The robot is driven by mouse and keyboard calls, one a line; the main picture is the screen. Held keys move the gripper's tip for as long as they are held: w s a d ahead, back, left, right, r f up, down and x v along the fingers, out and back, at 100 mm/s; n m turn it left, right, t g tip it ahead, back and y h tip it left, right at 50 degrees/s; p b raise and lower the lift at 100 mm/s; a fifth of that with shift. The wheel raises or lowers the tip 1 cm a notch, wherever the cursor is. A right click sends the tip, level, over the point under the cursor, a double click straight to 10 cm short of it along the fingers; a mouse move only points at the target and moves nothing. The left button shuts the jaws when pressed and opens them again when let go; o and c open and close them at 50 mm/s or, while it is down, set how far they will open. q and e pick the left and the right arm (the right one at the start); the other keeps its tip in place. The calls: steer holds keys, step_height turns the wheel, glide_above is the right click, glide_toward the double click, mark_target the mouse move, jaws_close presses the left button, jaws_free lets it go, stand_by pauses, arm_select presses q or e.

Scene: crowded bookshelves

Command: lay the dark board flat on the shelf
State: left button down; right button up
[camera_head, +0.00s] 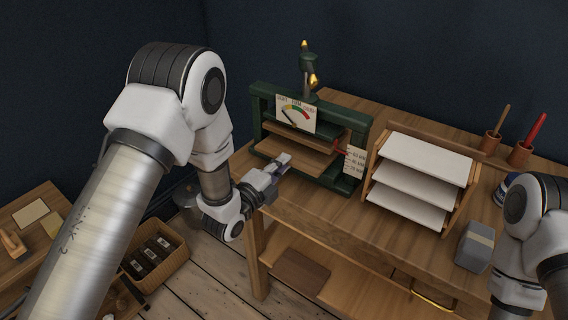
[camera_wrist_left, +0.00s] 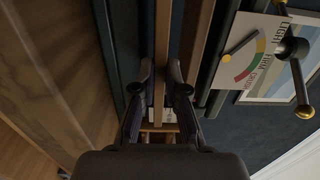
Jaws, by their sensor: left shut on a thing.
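A dark brown board (camera_head: 300,272) lies flat on the lower shelf (camera_head: 352,288) of the wooden bench in the head view. My left gripper (camera_head: 283,162) is above it, at the front of the green frame. It is shut on the front edge of a medium-brown board (camera_head: 298,151), which sits level inside that frame. In the left wrist view the held board (camera_wrist_left: 162,45) shows edge-on between the two fingers of my left gripper (camera_wrist_left: 160,88). My right gripper is out of view; only part of my right arm shows.
A grey block (camera_head: 475,247) and tool cups (camera_head: 521,154) stand farther right. A basket (camera_head: 156,258) sits on the floor.

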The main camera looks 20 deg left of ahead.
arm_select(q)
steer(key=shift+r, duration=0.9)
steer(key=shift+s+f, duration=0.1)
steer(key=shift+s+a, duration=0.15)
steer(key=shift+s, duration=0.15)
steer(key=s+a+r+p, duration=0.1)
steer(key=s+a+r, duration=0.1)
steer(key=s, duration=0.4)
steer(key=s+a+r+p, duration=0.2)
steer(key=s+r, duration=0.1)
steer(key=s, duration=0.3)
steer(key=shift+s, duration=0.3)
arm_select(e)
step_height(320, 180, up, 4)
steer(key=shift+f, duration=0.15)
arm_select(q)
steer(key=shift+a+f, duration=0.1)
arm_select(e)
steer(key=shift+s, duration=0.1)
